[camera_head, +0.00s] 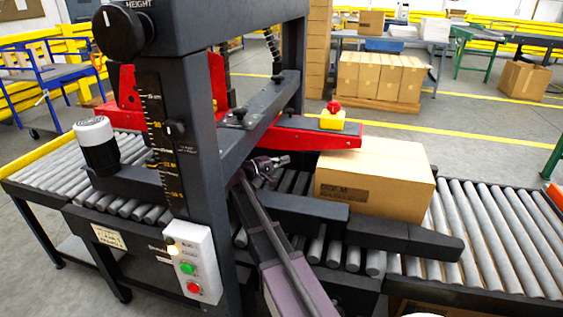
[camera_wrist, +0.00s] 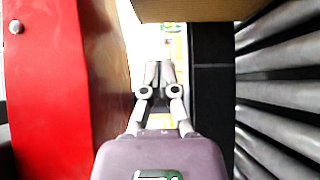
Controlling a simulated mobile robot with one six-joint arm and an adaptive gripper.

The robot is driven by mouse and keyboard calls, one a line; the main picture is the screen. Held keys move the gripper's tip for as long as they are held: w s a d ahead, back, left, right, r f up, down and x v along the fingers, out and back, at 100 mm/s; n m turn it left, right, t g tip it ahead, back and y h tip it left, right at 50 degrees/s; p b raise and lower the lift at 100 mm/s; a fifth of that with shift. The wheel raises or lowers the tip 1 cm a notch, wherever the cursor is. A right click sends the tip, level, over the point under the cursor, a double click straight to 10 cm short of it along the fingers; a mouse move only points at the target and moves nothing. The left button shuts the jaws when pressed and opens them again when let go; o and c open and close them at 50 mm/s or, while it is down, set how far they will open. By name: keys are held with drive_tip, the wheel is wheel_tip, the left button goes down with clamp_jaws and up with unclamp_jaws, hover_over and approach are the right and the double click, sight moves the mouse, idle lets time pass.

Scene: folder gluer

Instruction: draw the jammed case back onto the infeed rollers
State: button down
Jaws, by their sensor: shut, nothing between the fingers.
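A brown cardboard case (camera_head: 395,188) sits on the rollers at the right side of the machine, behind black guide rails and beside the red arm (camera_head: 300,136). Its lower edge also shows at the top of the wrist view (camera_wrist: 205,9). Bare grey rollers (camera_head: 492,232) run to the right of the case; I take these as the infeed side. My gripper (camera_head: 283,160) is inside the machine, left of the case and apart from it. In the wrist view its fingers (camera_wrist: 160,68) are together and empty, with a red panel to the left and rollers to the right.
The dark machine upright (camera_head: 185,120) and crossbeam stand close to my arm. A black guide rail (camera_head: 385,236) runs along the front of the case. A control box (camera_head: 192,262) is on the front. A red stop button (camera_head: 333,107) sits on the red arm. More rollers (camera_head: 40,178) lie left.

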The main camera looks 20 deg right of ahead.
drive_tip(key=d, duration=1.1)
drive_tip(key=shift+s, duration=0.4)
drive_tip(key=shift+s, duration=0.1)
